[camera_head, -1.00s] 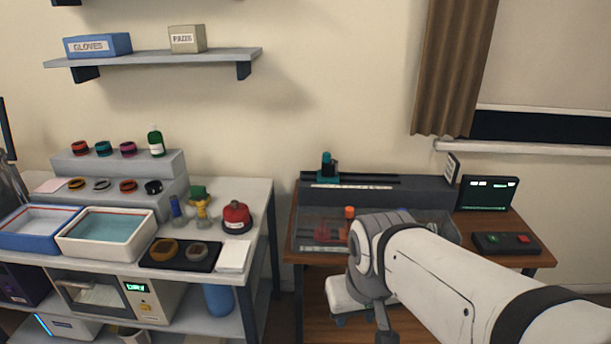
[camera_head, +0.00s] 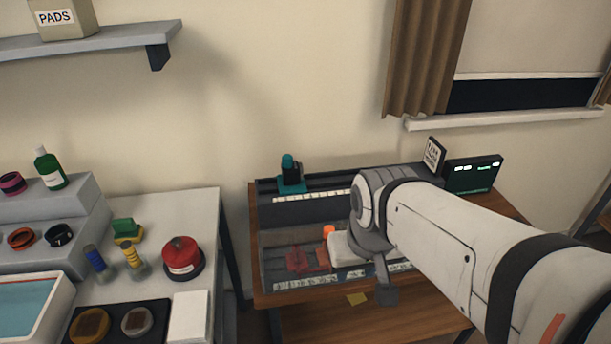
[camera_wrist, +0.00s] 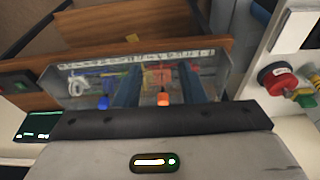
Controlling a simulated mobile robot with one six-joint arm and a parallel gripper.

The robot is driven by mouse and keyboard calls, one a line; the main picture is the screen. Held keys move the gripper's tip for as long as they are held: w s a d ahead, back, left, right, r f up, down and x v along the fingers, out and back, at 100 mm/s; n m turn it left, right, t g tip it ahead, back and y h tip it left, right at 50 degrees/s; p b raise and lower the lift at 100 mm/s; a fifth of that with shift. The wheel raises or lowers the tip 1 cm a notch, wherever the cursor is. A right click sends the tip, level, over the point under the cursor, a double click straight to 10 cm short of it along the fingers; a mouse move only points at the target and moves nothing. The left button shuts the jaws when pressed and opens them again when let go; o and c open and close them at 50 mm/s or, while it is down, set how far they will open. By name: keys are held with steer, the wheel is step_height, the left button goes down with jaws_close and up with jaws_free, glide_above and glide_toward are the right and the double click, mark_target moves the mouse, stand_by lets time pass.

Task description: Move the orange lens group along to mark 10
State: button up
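The orange lens group shows as an orange knob (camera_head: 328,232) in the head view, inside a clear-sided trough on the wooden bench. In the wrist view the orange knob (camera_wrist: 163,99) is between the two blue fingers of my gripper (camera_wrist: 159,67), which stand apart. I see no clear contact between fingers and knob. In the head view my white gripper body (camera_head: 352,246) is just right of the knob and partly hidden by my arm. A numbered scale strip (camera_wrist: 140,58) runs along the trough. Which mark the orange group is at cannot be read.
A blue knob (camera_wrist: 104,103) is left of the fingers in the wrist view. Red translucent parts (camera_head: 298,258) lie left of the orange knob. A teal carriage (camera_head: 291,176) stands on the rear rail. A lit screen (camera_head: 473,175) is at the bench's right.

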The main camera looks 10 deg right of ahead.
steer(key=shift+o, duration=1)
steer(key=shift+w+a, duration=0.1)
steer(key=shift+w, duration=0.05)
steer(key=shift+o, duration=0.4)
steer(key=shift+g, duration=0.3)
steer(key=w, duration=0.1)
steer(key=w+r+p, duration=0.1)
steer(key=w, duration=0.1)
steer(key=w+d+p, duration=0.1)
steer(key=shift+w+d+r, duration=0.1)
steer(key=shift+w+r, duration=0.15)
steer(key=shift+w, duration=0.05)
steer(key=m+g+p, duration=0.2)
steer(key=m+p, duration=0.1)
steer(key=p, duration=0.2)
glide_above(329, 228)
steer(key=f, duration=0.5)
steer(key=shift+s, duration=0.35)
steer(key=shift+w+f+p, duration=0.3)
steer(key=shift+f, duration=0.3)
step_height(329, 228, down, 7)
steer(key=shift+f+p, duration=0.15)
steer(key=shift+p, duration=0.3)
jaws_close()
